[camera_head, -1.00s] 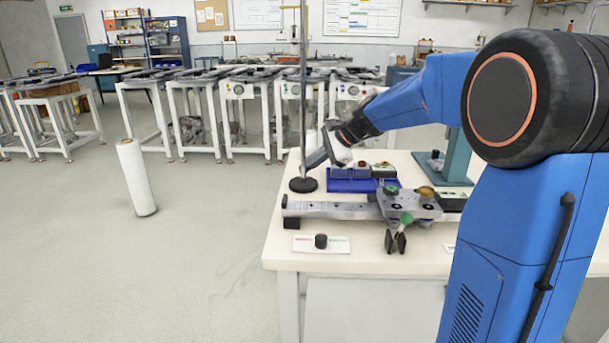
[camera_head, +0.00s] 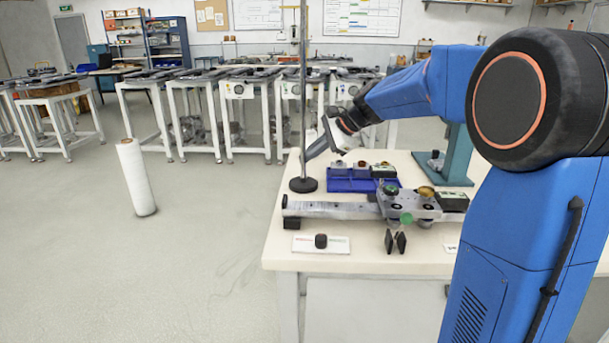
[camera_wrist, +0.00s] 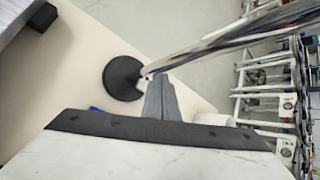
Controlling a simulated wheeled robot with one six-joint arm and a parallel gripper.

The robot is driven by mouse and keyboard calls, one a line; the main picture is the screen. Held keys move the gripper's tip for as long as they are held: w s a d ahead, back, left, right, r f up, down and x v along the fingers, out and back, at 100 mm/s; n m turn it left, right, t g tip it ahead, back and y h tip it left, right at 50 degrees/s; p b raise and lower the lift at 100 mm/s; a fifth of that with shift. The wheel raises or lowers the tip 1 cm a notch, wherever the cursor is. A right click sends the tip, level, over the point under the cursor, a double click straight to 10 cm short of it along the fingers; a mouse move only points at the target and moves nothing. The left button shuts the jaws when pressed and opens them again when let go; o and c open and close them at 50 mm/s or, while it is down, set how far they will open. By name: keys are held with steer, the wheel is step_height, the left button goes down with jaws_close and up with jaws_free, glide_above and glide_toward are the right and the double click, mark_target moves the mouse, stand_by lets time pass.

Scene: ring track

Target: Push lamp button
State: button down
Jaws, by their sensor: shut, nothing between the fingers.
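The lamp shows as a thin grey pole (camera_head: 303,90) rising from a round black base (camera_head: 304,185) at the table's left back edge; its top is cut off. In the wrist view the round black base (camera_wrist: 122,78) and the slanting pole (camera_wrist: 230,40) are visible. A small pale spot sits at the foot of the pole; I cannot tell if it is the button. My gripper (camera_head: 308,156) is shut and empty, angled down beside the pole, above the base. In the wrist view its fingertips (camera_wrist: 157,80) overlap the pole's foot; contact cannot be told.
On the white table (camera_head: 285,257) are a blue tray (camera_head: 350,184) with small parts, a grey rail (camera_head: 330,210) and a plate with a black knob (camera_head: 321,241). A teal stand (camera_head: 458,150) is at right. A white roll (camera_head: 136,178) stands on the floor.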

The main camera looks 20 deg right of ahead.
steer(key=shift+r, duration=1.95)
